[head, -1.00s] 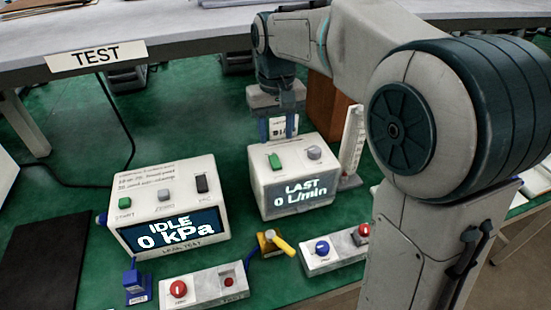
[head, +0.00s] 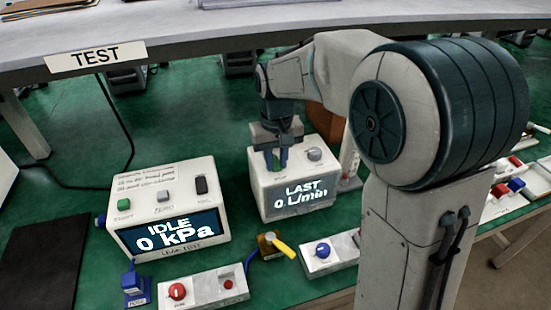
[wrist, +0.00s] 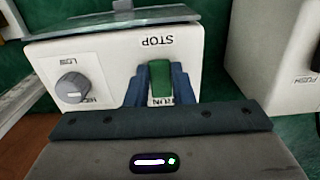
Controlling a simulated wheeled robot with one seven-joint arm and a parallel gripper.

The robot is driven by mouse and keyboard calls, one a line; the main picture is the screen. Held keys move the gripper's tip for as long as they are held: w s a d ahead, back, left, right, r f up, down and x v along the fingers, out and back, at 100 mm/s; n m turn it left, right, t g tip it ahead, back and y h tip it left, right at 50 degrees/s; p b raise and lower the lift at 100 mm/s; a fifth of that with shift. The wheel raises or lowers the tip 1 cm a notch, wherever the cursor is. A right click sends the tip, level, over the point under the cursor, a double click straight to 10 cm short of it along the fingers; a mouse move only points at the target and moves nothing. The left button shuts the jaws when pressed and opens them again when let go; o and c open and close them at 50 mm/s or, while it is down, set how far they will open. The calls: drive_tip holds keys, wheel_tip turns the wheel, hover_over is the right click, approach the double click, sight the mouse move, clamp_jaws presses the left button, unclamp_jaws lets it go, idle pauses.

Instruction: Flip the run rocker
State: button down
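The run rocker (wrist: 161,80) is a green switch on top of a white box (wrist: 210,60) in the wrist view. The label STOP is beyond it and RUN is on its near side. My gripper (wrist: 161,88) has its two blue fingers on either side of the rocker, apart from each other. I cannot tell whether they touch it. In the head view my gripper (head: 276,162) is down at the top of the same box (head: 258,195), mostly hiding the rocker. The box's display (head: 300,193) reads LAST 0 L/min. Which way the rocker is tipped is unclear.
A grey knob (wrist: 72,88) stands beside the rocker on the same box. A leak test box (head: 150,180), reading IDLE 0 kPa, is to the left. A yellow-handled valve (head: 278,245) and button boxes (head: 205,288) are in front.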

drive_tip(key=shift+r+g+p, duration=0.25)
drive_tip(key=shift+g+p, duration=0.05)
drive_tip(key=shift+p, duration=0.6)
drive_tip(key=shift+w+a+r+g+p, duration=0.15)
drive_tip(key=shift+g+p, duration=0.35)
drive_tip(key=shift+p, duration=0.65)
drive_tip(key=g+p, duration=0.1)
drive_tip(key=p, duration=0.1)
drive_tip(key=shift+w+h+p, duration=0.25)
drive_tip(key=shift+h+p, duration=0.1)
drive_tip(key=shift+h, duration=0.05)
drive_tip(key=shift+f+g+p, duration=0.2)
drive_tip(key=shift+g+p, duration=0.1)
drive_tip(key=shift+f, duration=0.1)
drive_tip(key=c, duration=1.2)
unclamp_jaws()
drive_tip(key=shift+c, duration=0.2)
